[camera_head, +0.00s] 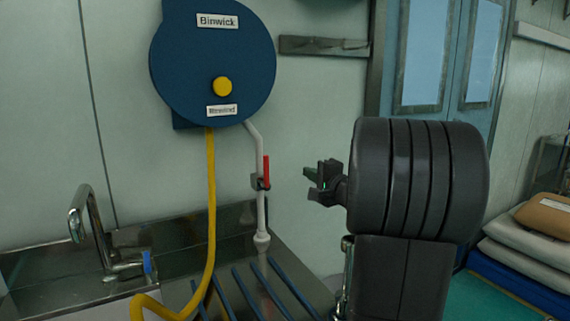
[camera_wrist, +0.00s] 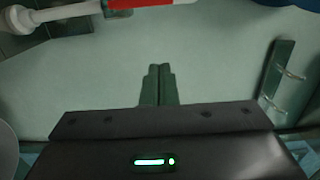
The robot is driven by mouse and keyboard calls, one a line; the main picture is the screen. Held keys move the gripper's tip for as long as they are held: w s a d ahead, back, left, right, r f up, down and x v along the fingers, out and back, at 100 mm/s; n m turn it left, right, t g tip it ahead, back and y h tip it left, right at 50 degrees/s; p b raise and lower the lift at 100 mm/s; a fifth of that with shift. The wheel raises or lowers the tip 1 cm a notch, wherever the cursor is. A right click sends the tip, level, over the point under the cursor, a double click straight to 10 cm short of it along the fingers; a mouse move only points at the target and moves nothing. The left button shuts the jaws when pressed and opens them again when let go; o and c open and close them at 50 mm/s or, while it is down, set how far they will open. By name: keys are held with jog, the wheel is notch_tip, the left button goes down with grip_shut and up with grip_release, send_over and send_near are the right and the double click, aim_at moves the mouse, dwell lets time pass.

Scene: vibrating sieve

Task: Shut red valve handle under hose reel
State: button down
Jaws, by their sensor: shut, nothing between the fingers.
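The red valve handle (camera_head: 266,169) stands upright along the grey pipe (camera_head: 261,210) below the blue hose reel (camera_head: 215,60). In the wrist view the red handle (camera_wrist: 140,4) lies at the top edge, partly cut off, beside the pale pipe (camera_wrist: 65,13). My gripper (camera_head: 311,175) is to the right of the handle, apart from it, at about the height of the handle's lower part. Its fingers (camera_wrist: 159,72) are shut together and empty, with the pale wall behind them.
A yellow hose (camera_head: 211,200) hangs from the reel. A metal sink counter with a tap (camera_head: 90,235) and blue bars (camera_head: 262,285) lies below. A wall rack (camera_head: 324,46) is at upper right; it also shows in the wrist view (camera_wrist: 282,75). Stacked sacks (camera_head: 535,235) are far right.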

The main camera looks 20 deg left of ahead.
aim_at(265, 171)
jog(key=w+a+p, duration=0.3)
jog(key=a, duration=0.8)
jog(key=shift+w, duration=0.35)
